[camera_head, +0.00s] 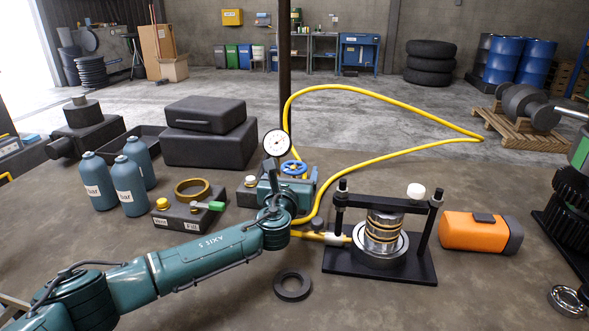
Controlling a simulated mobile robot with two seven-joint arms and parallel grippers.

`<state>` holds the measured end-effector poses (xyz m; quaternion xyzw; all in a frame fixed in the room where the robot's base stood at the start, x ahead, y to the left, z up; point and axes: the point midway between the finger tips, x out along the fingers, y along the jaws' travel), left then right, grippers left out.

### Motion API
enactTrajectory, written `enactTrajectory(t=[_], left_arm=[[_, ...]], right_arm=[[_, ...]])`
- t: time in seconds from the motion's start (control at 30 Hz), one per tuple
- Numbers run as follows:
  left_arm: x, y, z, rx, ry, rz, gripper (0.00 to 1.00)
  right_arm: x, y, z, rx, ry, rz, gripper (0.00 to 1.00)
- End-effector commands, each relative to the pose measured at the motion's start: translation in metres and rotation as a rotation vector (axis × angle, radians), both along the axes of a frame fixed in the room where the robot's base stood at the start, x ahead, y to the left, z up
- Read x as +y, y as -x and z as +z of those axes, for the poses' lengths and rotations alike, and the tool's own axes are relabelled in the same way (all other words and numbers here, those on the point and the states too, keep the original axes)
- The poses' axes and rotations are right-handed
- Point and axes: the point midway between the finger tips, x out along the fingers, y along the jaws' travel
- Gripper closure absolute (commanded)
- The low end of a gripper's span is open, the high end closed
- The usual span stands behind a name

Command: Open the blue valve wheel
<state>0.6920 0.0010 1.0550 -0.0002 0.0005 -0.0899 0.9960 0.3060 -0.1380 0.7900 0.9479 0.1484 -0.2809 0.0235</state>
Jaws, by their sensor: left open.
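A round white dial gauge (277,142) stands just left of and above the wheel. The wrist hides the lower front of the unit. I cannot tell whether the gripper touches it. My right gripper does not show.
A yellow hose (400,97) loops behind the unit. A black press frame (430,235) with stacked metal rings stands right of it. Blue bottles (129,186) and a dark block with a brass ring (192,189) are left. A black ring (292,285) lies in front.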

Motion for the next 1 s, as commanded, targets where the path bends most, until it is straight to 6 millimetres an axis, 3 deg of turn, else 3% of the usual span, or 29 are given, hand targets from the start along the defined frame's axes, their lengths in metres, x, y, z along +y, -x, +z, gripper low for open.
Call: enactTrajectory(t=[0.2, 0.6, 1.0], left_arm=[[-0.004, -0.018, 0.0, -0.001, -0.001, 0.0, 0.2], [-0.004, -0.022, 0.0, -0.001, -0.001, 0.0, 0.2], [-0.004, -0.022, 0.0, 0.0, -0.001, 0.0, 0.53]], right_arm=[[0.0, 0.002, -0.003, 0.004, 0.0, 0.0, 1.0], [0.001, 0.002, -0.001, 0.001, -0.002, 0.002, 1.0], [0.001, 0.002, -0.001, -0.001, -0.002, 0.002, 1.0]])
